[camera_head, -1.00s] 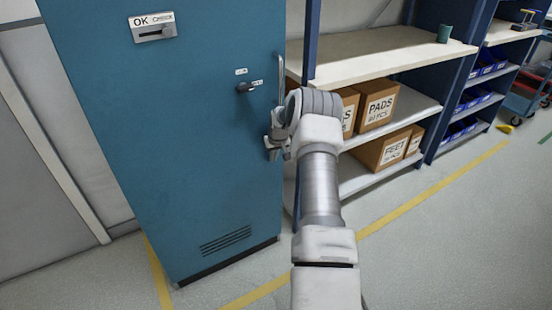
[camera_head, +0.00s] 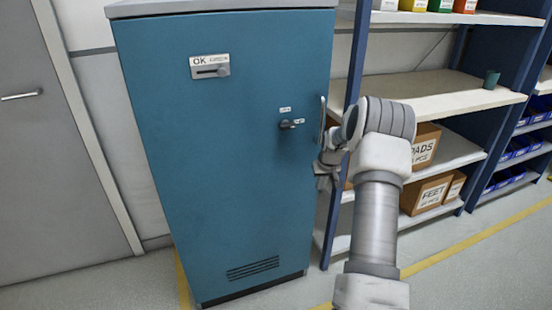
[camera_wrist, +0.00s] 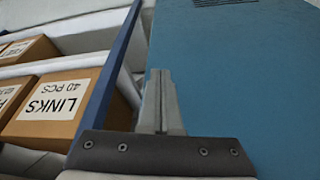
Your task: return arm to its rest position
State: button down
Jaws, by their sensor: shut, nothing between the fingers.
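My gripper (camera_head: 326,172) is at the end of my arm, in front of the right edge of a blue cabinet (camera_head: 210,150) in the head view. In the wrist view my gripper (camera_wrist: 160,100) has its fingers together with nothing between them. The cabinet (camera_wrist: 230,90) fills the right of that view, behind the fingers. I cannot tell whether the fingers touch the cabinet. My arm extends from the lower right of the head view and hides part of the shelf behind it.
The cabinet has a vertical handle (camera_head: 323,118), a small knob (camera_head: 288,124) and an "OK" slot plate (camera_head: 210,67). A shelf rack (camera_head: 430,100) with labelled boxes (camera_head: 427,193) stands right of it. A grey door (camera_head: 40,150) is at left. Floor shows at lower right (camera_head: 480,265).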

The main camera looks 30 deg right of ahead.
jog(key=s+a+r+n+t, duration=0.1)
jog(key=s+a+r, duration=0.4)
jog(key=a+r, duration=0.6)
jog(key=s+a+r, duration=0.5)
jog(key=a+r, duration=0.5)
jog(key=r, duration=0.3)
jog(key=s+a+r+t, duration=0.1)
jog(key=s+a+r, duration=0.4)
jog(key=s+a, duration=0.5)
jog(key=s+a+f+n+y, duration=0.1)
jog(key=s+a+n, duration=0.1)
jog(key=s, duration=0.5)
jog(key=s+a+f+n, duration=0.1)
jog(key=s+a+f, duration=0.15)
jog(key=s, duration=0.45)
notch_tip(320, 180, up, 17)
jog(key=p, duration=1.6)
jog(key=shift+w+r, duration=0.15)
jog(key=shift+w, duration=0.25)
jog(key=shift+d, duration=0.1)
